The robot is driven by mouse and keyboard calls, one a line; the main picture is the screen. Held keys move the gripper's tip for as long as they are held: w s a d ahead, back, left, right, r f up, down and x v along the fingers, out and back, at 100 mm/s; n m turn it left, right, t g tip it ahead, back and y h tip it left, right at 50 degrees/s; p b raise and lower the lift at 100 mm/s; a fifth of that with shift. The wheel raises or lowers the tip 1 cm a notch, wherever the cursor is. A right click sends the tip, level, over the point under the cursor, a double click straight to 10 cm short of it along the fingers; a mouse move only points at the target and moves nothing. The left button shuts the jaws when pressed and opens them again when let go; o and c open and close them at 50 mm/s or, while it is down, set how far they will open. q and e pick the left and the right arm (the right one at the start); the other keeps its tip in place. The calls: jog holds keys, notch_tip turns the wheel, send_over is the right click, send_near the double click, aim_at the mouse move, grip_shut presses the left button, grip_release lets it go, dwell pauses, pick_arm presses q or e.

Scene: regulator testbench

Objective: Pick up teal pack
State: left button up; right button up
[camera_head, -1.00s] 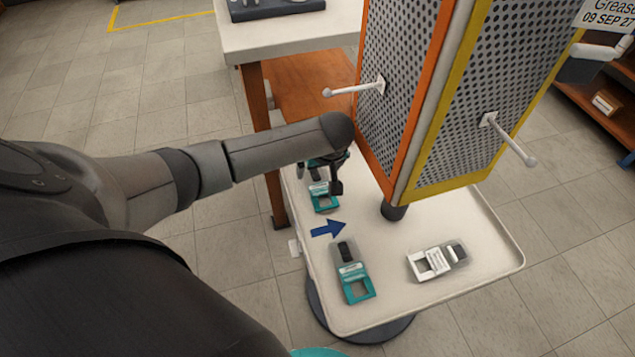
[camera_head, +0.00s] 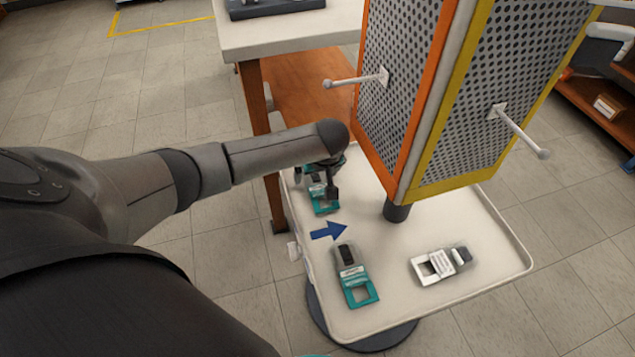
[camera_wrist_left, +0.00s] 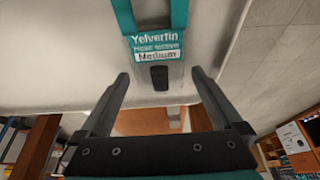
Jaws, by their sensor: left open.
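One teal pack (camera_head: 325,207) lies at the back left of the white tray, partly hidden under my left gripper (camera_head: 328,190). In the left wrist view the teal pack (camera_wrist_left: 158,44) shows its printed label with "Medium" and a dark block inside clear packaging. My left gripper (camera_wrist_left: 160,76) is open, its two fingers apart on either side of the pack's clear end. I cannot tell whether they touch it. A second teal pack (camera_head: 360,291) lies at the front left of the tray. My right gripper is not in view.
The white tray (camera_head: 470,215) has a raised rim. A white pack (camera_head: 432,267) lies on its right. A perforated display tower (camera_head: 430,100) with protruding hooks (camera_head: 520,132) stands close beside my gripper. A blue arrow (camera_head: 328,231) marks the tray. A white-topped table (camera_head: 285,37) stands behind.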

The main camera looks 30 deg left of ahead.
pick_arm(q)
jog(key=shift+f, duration=0.25)
dwell(0.3)
jog(key=c, duration=1.3)
jog(key=shift+r, duration=0.1)
